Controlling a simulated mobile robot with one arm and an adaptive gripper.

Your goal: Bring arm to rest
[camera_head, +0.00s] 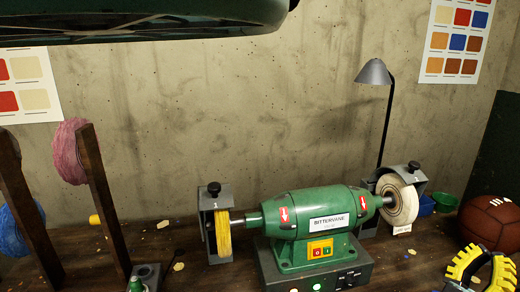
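A yellow-and-black ribbed, curved part (468,262) at the lower right edge looks like the fingers of my gripper. It is cut off by the bottom of the picture, and I cannot tell whether it is open or shut, or whether anything is held. It shows just in front of a brown leather ball (490,222) with white marks at the right edge. I cannot tell whether they touch. A dark green shape (150,18) crosses the top left close to the camera and may be part of my arm.
A green bench grinder (315,222) with yellow and white wheels stands mid-bench (180,265). A grey lamp (375,73) rises behind. Upright wooden posts (100,195) carry pink (68,150) and blue (15,230) rolls at the left. A green bowl (445,201) sits by the ball.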

